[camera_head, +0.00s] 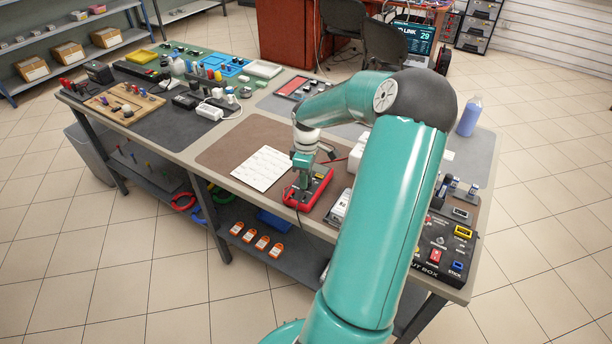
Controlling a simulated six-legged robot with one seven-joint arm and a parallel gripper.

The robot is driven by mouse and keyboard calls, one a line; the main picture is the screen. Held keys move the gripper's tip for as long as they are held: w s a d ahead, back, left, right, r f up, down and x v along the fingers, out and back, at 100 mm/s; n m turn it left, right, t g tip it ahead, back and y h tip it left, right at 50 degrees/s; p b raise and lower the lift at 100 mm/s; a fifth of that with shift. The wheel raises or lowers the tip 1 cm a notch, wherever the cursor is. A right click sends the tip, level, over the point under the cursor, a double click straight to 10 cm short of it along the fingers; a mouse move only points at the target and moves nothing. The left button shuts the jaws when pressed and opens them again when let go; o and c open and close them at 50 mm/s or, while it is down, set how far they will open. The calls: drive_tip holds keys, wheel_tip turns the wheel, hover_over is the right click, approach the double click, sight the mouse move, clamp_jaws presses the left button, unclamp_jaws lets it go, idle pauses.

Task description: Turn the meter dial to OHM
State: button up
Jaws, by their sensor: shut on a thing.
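The red meter (319,186) lies on the brown mat near the front edge of the workbench. My gripper (304,181) points down over the meter and is shut on the dial, at the meter's left part. My gripper hides the dial, so its pointer and the OHM mark cannot be read. My teal arm comes in from the lower right and covers part of the bench to the right of the meter.
A white sheet (262,168) lies left of the meter. A breakout box (444,243) with coloured sockets sits at the right end. A blue bottle (469,117) stands behind my arm. A wooden board (124,103) and small parts crowd the left end. The brown mat (222,150) has bare room.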

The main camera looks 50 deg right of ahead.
drive_tip(key=shift+m, duration=1.6)
drive_tip(key=m, duration=0.4)
drive_tip(key=shift+m, duration=0.3)
drive_tip(key=m, duration=0.4)
drive_tip(key=shift+m+t, duration=0.3)
drive_tip(key=shift+s+m, duration=0.1)
drive_tip(key=shift+m, duration=1.6)
drive_tip(key=o, duration=1)
